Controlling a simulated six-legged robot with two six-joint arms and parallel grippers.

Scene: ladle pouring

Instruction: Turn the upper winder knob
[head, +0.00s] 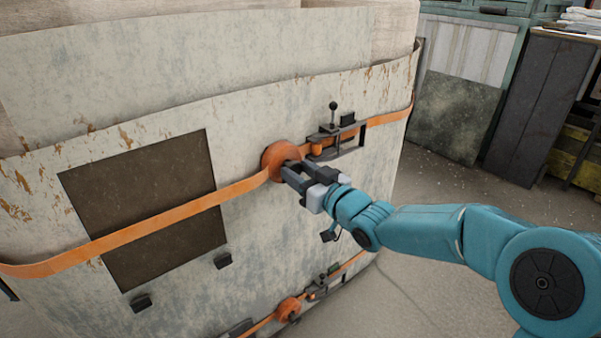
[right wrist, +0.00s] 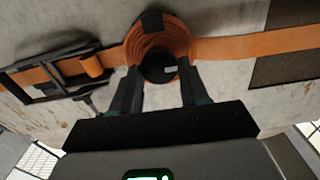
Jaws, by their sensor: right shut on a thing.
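The upper winder (head: 280,155) is a round coil of orange strap on the worn, pale front face of a large wrapped block. Its black knob (right wrist: 158,68) sits at the coil's middle in the right wrist view. My right gripper (head: 296,169) reaches in from the right and is shut on this knob. In the right wrist view, one finger of the gripper (right wrist: 160,83) lies on each side of the knob. In the head view the knob is mostly hidden by the fingers. My left gripper is not in view.
A dark buckle frame with a ball-ended lever (head: 333,120) stands close right of the winder. The orange strap (head: 160,218) runs across the face. A lower winder (head: 289,307) sits below on another strap. Open floor (head: 450,230) lies to the right.

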